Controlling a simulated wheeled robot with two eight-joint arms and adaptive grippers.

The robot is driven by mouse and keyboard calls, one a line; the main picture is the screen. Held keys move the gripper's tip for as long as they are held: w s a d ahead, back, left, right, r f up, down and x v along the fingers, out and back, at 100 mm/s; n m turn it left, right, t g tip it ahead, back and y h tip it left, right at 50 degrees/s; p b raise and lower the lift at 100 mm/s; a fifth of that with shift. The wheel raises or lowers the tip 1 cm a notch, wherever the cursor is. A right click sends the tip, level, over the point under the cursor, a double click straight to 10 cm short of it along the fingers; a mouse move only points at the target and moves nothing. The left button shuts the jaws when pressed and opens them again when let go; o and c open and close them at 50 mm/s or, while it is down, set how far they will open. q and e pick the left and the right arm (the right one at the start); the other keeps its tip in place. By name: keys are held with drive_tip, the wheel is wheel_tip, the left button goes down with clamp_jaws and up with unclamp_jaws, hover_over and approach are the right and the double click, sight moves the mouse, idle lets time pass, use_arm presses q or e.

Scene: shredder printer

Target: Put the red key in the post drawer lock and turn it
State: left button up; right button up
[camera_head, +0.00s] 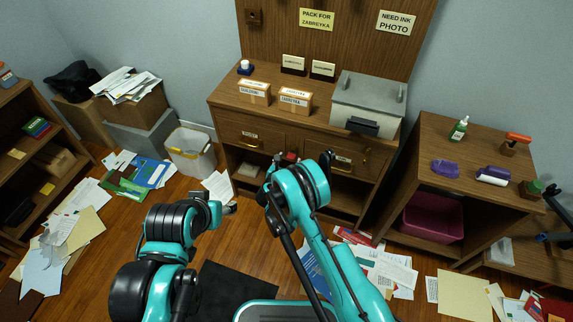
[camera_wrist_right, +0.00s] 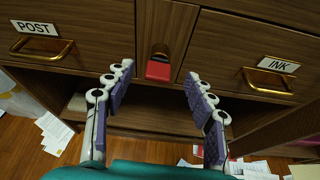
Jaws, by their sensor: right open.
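A small red piece (camera_wrist_right: 158,70), which looks like the red key's head, sits at a dark brass fitting (camera_wrist_right: 160,50) on the narrow panel between two drawers. It also shows in the head view (camera_head: 290,157). The post drawer (camera_wrist_right: 85,20), with a POST label and brass handle, is shut to its left; it also shows in the head view (camera_head: 238,130). My right gripper (camera_wrist_right: 159,77) is open, its purple-padded fingers on either side of the red piece with gaps. My left gripper (camera_head: 226,208) is low, left of the right arm; its fingers are unclear.
The INK drawer (camera_wrist_right: 240,50) is shut on the right. Small boxes (camera_head: 295,99) and a grey-lidded machine (camera_head: 368,100) stand on the cabinet top. A side table (camera_head: 470,140) stands right, a white bin (camera_head: 190,155) left. Papers litter the floor.

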sight(293, 155)
drive_tip(key=b+x, duration=0.1)
drive_tip(key=x, duration=0.4)
clamp_jaws()
drive_tip(key=shift+s+d+m+t+y, duration=0.1)
drive_tip(key=shift+d+m+t+y, duration=0.15)
drive_tip(key=shift+m+y, duration=0.6)
drive_tip(key=shift+a+m+t+y, duration=0.1)
drive_tip(key=shift+m+t+y, duration=0.35)
drive_tip(key=shift+m, duration=0.8)
drive_tip(key=shift+f, duration=0.1)
drive_tip(key=shift+m+y, duration=0.3)
drive_tip(key=shift+m, duration=0.2)
